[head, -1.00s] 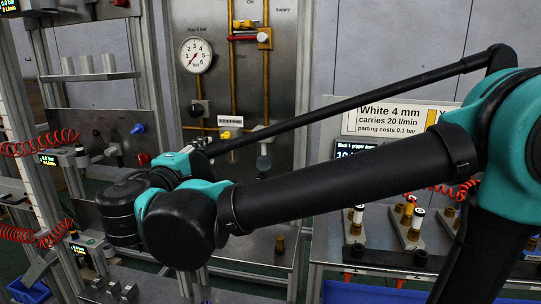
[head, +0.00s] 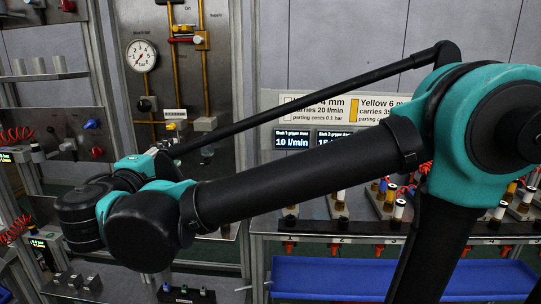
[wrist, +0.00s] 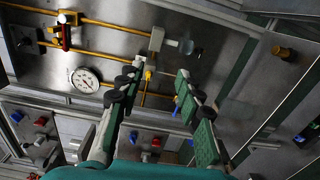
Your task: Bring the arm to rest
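My arm stretches across the head view, with its wrist joints at the left, in front of a steel panel. In the wrist view my gripper (wrist: 157,78) has its two dark, green-padded fingers well apart. Nothing is held between them. Beyond the fingers lie the panel (wrist: 115,55) with yellow pipes and a round pressure gauge (wrist: 86,80). The gauge also shows in the head view (head: 141,55). In the head view the fingers are mostly hidden behind my wrist, and I cannot tell their distance from the panel.
A blue tray (head: 400,278) lies at lower right, below a bench with several fittings. Two small displays (head: 292,139) and a white sign (head: 385,108) stand above it. Red coiled hoses (head: 14,228) hang at left near small metal blocks (head: 77,281).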

